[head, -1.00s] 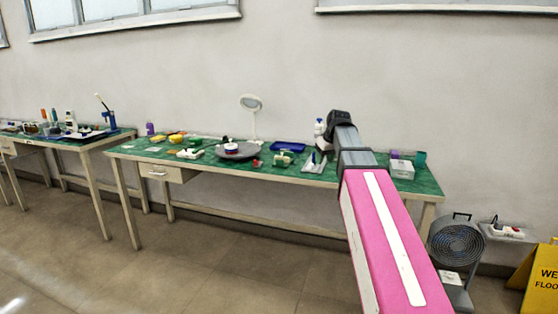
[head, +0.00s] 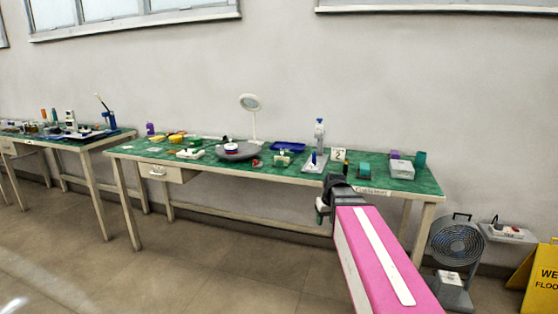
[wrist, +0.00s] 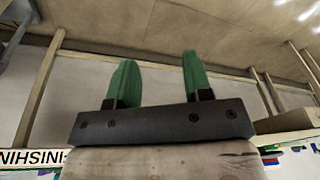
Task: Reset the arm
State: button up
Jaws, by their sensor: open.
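My gripper (head: 322,210) is at the end of my pink arm, in front of the near edge of the right green-topped table (head: 235,176) and a little below its top in the head view. In the wrist view my gripper (wrist: 154,82) shows two green fingers standing well apart, with nothing between them. Beyond the fingers are floor, wall and table legs. The gripper is clear of the objects on the table.
The table holds a bottle with a pump top (head: 319,135), a grey turntable (head: 236,151), a blue tray (head: 288,147), a number card (head: 338,155) and a white box (head: 402,169). A fan (head: 456,245) and a yellow wet-floor sign (head: 541,280) stand at right.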

jog(key=s+f+m+g+h, duration=0.1)
jog(key=s+f+m+g, duration=0.1)
jog(key=s+f, duration=1.1)
notch_tip(320, 180, down, 2)
jog(key=shift+s+d+f, duration=0.1)
jog(key=shift+s+d, duration=0.1)
jog(key=shift+d, duration=0.1)
jog(key=shift+w, duration=0.1)
